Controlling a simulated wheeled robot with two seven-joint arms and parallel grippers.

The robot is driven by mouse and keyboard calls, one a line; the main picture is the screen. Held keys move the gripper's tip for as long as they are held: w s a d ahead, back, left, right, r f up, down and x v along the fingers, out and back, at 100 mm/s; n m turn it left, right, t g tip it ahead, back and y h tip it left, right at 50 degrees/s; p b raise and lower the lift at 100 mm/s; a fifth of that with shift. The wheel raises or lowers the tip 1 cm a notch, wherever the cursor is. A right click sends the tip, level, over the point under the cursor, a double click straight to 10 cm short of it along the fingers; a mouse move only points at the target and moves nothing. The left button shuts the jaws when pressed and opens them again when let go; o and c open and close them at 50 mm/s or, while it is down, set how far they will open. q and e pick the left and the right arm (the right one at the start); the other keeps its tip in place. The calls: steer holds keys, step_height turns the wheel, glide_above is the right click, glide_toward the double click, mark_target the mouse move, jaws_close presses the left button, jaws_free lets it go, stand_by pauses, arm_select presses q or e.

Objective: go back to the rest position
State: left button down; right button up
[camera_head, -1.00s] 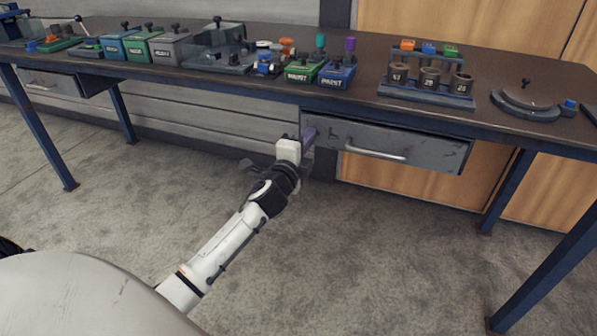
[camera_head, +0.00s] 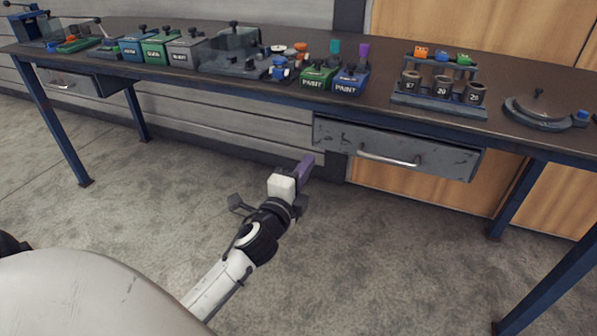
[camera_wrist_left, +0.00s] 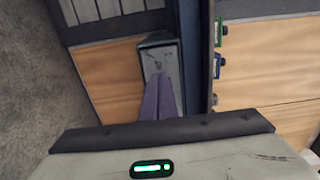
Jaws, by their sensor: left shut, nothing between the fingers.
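My left gripper (camera_head: 305,167) is in front of the workbench, below the level of its top and left of the right drawer in the head view. Its purple fingers are closed together and hold nothing. In the left wrist view the shut purple fingers (camera_wrist_left: 158,97) point toward a grey drawer (camera_wrist_left: 160,62), apart from it as far as I can tell. My right gripper is not in view.
The dark workbench top (camera_head: 380,98) carries green and blue paint boxes (camera_head: 318,78), a rack of numbered cups (camera_head: 440,92) and a curved grey piece (camera_head: 538,115). The right drawer (camera_head: 395,148) is closed or nearly so. The floor (camera_head: 380,260) in front is clear.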

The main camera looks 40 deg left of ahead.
arm_select(q)
steer(key=v, duration=0.3)
steer(key=shift+s, duration=0.15)
